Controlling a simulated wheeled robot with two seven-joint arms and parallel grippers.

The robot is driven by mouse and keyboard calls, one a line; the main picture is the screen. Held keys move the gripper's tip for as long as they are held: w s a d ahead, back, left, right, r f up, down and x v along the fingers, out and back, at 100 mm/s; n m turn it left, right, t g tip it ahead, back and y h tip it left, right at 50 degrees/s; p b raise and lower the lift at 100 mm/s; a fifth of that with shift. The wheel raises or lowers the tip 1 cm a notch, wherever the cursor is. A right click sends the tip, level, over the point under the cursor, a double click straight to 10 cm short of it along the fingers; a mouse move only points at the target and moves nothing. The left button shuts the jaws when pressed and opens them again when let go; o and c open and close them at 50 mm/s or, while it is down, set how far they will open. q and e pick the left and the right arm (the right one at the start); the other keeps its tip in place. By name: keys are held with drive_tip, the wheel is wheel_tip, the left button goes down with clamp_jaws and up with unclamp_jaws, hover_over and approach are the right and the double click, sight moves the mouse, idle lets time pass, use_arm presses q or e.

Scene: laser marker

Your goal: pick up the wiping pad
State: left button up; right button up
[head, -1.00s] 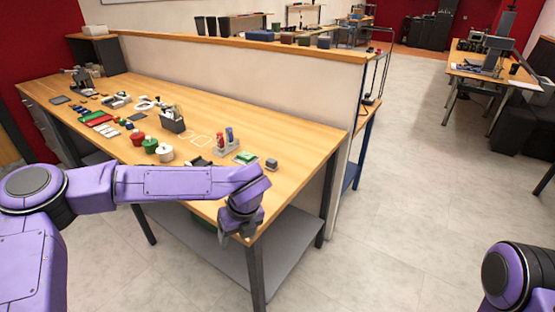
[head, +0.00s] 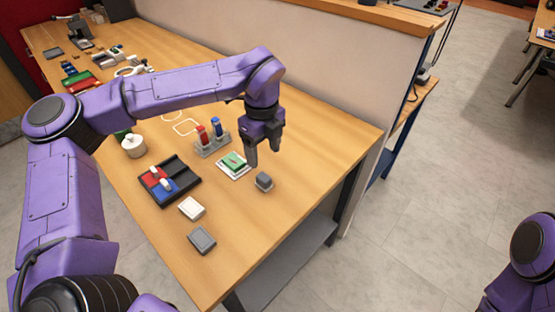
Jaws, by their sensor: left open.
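I cannot tell for certain which item is the wiping pad. A small dark grey block (head: 264,181) lies on the wooden table near its right edge. A green pad-like piece (head: 234,161) lies on a white sheet just left of it. A white block (head: 192,208) and a larger grey block (head: 201,240) lie nearer the front edge. My left gripper (head: 263,159) points down with its fingers apart and empty, appearing just behind and above the small grey block, right of the green piece. My right gripper is out of view; only part of that arm shows.
A black divided tray (head: 168,183) with red and blue sections is left of the blocks. A grey holder (head: 212,146) with red and blue bottles stands behind the green piece. A low partition wall (head: 320,75) borders the table's back. Bare wood lies around the small grey block.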

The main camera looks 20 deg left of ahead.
sight(264, 177)
use_arm(q)
drive_tip(key=shift+w, duration=0.3)
drive_tip(key=f+p, duration=0.1)
drive_tip(key=f, duration=0.2)
drive_tip(key=s+f, duration=0.1)
drive_tip(key=f, duration=0.2)
drive_tip(key=f+p, duration=0.1)
drive_tip(key=f, duration=0.3)
drive_tip(key=shift+s+a+p, duration=0.1)
drive_tip(key=shift+s+p, duration=0.1)
drive_tip(key=shift+p, duration=0.15)
drive_tip(key=c, duration=1.1)
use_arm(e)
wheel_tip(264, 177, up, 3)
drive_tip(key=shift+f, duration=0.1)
